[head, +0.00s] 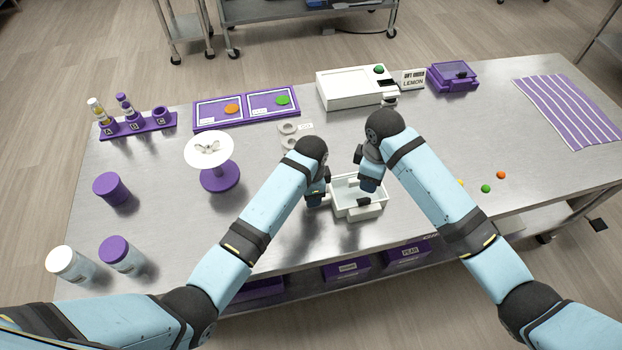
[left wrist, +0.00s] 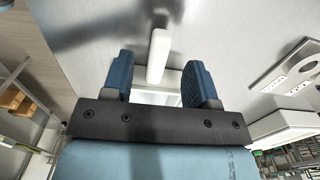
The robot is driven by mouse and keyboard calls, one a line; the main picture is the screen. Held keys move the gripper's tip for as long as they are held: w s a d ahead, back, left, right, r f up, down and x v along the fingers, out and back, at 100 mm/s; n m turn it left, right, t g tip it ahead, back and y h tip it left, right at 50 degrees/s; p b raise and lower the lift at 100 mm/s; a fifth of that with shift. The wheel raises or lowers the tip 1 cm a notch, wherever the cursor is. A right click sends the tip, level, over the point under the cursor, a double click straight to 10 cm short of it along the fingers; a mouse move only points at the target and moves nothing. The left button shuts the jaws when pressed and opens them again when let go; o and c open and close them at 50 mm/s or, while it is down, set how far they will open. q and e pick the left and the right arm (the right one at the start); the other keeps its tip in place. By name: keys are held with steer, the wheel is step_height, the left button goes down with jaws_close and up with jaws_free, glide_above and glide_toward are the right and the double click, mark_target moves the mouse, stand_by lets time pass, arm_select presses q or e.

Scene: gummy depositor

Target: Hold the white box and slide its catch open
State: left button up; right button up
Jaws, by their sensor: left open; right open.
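The white box (head: 345,209), an open-topped tray, stands on the steel table near the front edge. A small dark piece (head: 363,201) shows at its front side; I cannot tell if this is the catch. My left gripper (head: 318,193) is open at the box's left side. In the left wrist view a white bar (left wrist: 158,56) lies between the open fingers of my left gripper (left wrist: 160,78), apart from both. My right gripper (head: 369,183) is open over the box's right half and hides part of it.
A white machine (head: 352,90) with a green button and a purple box (head: 453,78) stand at the back. A purple stand (head: 218,175) and jars (head: 72,262) are at left. Orange and green balls (head: 486,188) lie at right. A striped cloth (head: 570,108) lies far right.

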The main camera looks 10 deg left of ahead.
arm_select(q)
steer(key=shift+f, duration=2.65)
jaws_close()
stand_by(0.5)
